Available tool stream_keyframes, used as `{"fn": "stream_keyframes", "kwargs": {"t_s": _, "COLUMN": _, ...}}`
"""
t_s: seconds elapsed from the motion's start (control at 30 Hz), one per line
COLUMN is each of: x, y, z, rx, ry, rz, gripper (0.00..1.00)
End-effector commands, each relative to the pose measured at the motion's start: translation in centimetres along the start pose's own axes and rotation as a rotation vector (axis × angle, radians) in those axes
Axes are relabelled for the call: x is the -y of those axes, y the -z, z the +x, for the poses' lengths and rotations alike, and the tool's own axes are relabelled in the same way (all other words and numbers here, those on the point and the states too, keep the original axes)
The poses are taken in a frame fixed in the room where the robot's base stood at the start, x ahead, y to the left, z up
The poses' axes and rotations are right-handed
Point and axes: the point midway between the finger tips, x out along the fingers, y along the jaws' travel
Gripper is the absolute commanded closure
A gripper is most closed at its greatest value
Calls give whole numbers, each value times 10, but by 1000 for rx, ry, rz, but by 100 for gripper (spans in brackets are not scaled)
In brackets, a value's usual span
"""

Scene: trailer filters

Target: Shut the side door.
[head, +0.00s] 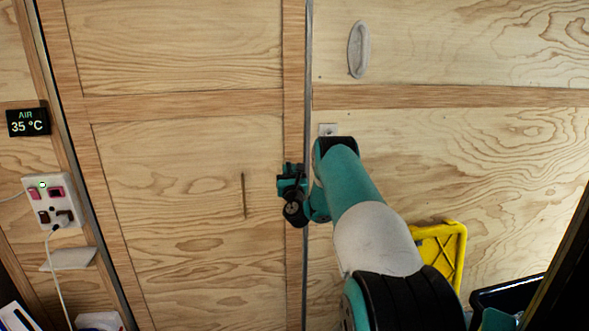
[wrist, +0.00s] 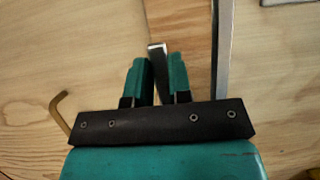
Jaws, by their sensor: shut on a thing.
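The framed plywood panel (head: 185,110), which looks like the side door, fills the left and middle of the head view. A dark metal strip (head: 308,60) runs down its right edge, and this strip also shows in the wrist view (wrist: 222,60). My gripper (head: 290,183) is at the panel's right frame, just left of the strip. In the wrist view my gripper (wrist: 158,78) is shut on a narrow metal bar (wrist: 157,58) standing between its fingers. What the bar's lower end joins is hidden. I cannot tell whether the door is fully closed.
A thin brass-coloured hook or handle (wrist: 60,108) is left of my gripper. On the right panel are an oval grip (head: 359,50) and a small plate (head: 328,129). A socket panel (head: 50,202) and temperature display (head: 28,121) are left.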

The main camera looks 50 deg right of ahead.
Motion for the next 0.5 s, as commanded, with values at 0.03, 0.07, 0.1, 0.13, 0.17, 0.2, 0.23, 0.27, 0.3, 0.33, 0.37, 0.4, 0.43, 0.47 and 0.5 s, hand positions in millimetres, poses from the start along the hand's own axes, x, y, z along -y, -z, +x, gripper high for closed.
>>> {"fn": "stream_keyframes", "kwargs": {"t_s": 0.03, "x": -4, "y": 3, "z": -3, "rx": -10, "ry": -8, "rz": 10, "gripper": 100}}
{"fn": "stream_keyframes", "kwargs": {"t_s": 0.07, "x": -4, "y": 3, "z": -3, "rx": -10, "ry": -8, "rz": 10, "gripper": 100}}
{"fn": "stream_keyframes", "kwargs": {"t_s": 0.1, "x": -4, "y": 4, "z": -3, "rx": -10, "ry": -8, "rz": 10, "gripper": 100}}
{"fn": "stream_keyframes", "kwargs": {"t_s": 0.13, "x": -4, "y": 4, "z": -3, "rx": -11, "ry": -8, "rz": 10, "gripper": 74}}
{"fn": "stream_keyframes", "kwargs": {"t_s": 0.17, "x": -4, "y": 4, "z": -3, "rx": -11, "ry": -8, "rz": 9, "gripper": 67}}
{"fn": "stream_keyframes", "kwargs": {"t_s": 0.2, "x": -3, "y": 4, "z": -3, "rx": -10, "ry": -7, "rz": 8, "gripper": 58}}
{"fn": "stream_keyframes", "kwargs": {"t_s": 0.23, "x": -2, "y": 3, "z": -2, "rx": -9, "ry": -6, "rz": 8, "gripper": 55}}
{"fn": "stream_keyframes", "kwargs": {"t_s": 0.27, "x": -2, "y": 3, "z": -2, "rx": -8, "ry": -5, "rz": 7, "gripper": 55}}
{"fn": "stream_keyframes", "kwargs": {"t_s": 0.3, "x": -1, "y": 3, "z": -2, "rx": -8, "ry": -4, "rz": 6, "gripper": 55}}
{"fn": "stream_keyframes", "kwargs": {"t_s": 0.33, "x": 0, "y": 3, "z": -2, "rx": -7, "ry": -4, "rz": 5, "gripper": 55}}
{"fn": "stream_keyframes", "kwargs": {"t_s": 0.37, "x": 0, "y": 2, "z": -2, "rx": -7, "ry": -3, "rz": 5, "gripper": 55}}
{"fn": "stream_keyframes", "kwargs": {"t_s": 0.4, "x": 0, "y": 2, "z": -1, "rx": -6, "ry": -3, "rz": 5, "gripper": 55}}
{"fn": "stream_keyframes", "kwargs": {"t_s": 0.43, "x": 0, "y": 2, "z": -1, "rx": -6, "ry": -3, "rz": 4, "gripper": 55}}
{"fn": "stream_keyframes", "kwargs": {"t_s": 0.47, "x": 0, "y": 2, "z": -1, "rx": -5, "ry": -3, "rz": 4, "gripper": 55}}
{"fn": "stream_keyframes", "kwargs": {"t_s": 0.5, "x": 0, "y": 2, "z": -1, "rx": -5, "ry": -3, "rz": 4, "gripper": 55}}
